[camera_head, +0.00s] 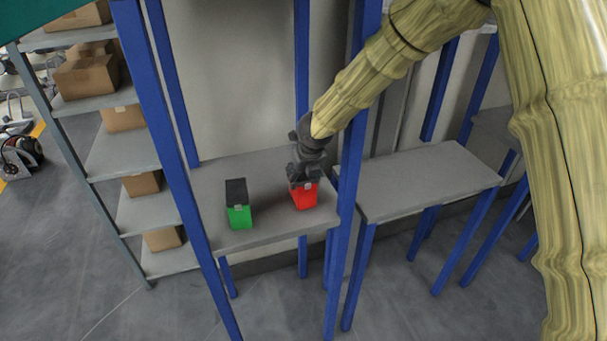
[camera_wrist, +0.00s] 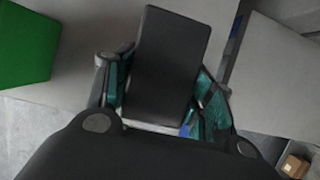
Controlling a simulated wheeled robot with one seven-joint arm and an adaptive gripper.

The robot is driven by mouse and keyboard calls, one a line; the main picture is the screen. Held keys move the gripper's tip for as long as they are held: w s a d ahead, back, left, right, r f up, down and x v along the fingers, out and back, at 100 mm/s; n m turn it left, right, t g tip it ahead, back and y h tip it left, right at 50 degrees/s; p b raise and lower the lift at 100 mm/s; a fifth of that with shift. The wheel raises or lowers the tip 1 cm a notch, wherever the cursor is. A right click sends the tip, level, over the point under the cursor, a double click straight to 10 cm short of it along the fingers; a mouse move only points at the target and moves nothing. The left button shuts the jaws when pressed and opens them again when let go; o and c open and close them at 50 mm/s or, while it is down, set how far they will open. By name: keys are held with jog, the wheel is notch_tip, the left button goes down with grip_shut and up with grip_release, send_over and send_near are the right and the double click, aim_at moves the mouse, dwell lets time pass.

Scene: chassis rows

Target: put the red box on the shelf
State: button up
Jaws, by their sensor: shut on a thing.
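The red box (camera_head: 304,196) stands upright on the grey shelf (camera_head: 262,238) between blue posts, near its right side. My gripper (camera_head: 304,178) comes down on it from above and is shut on its upper part. In the wrist view a dark box top (camera_wrist: 170,62) sits between the fingers of my gripper (camera_wrist: 165,95); the box's red sides are hidden there. From these views I cannot tell whether the box bears fully on the shelf or is slightly raised.
A green box (camera_head: 238,210) with a dark top stands left of the red box on the same shelf. Blue posts (camera_head: 352,170) frame the shelf. An empty grey shelf (camera_head: 425,180) is at the right. A rack with cardboard boxes (camera_head: 85,78) is at the left.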

jog(key=shift+f, duration=0.1)
jog(key=shift+f, duration=0.1)
jog(key=o, duration=1.3)
jog(key=b+v, duration=0.3)
jog(key=v, duration=0.9)
jog(key=shift+s, duration=0.1)
jog(key=shift+d, duration=0.1)
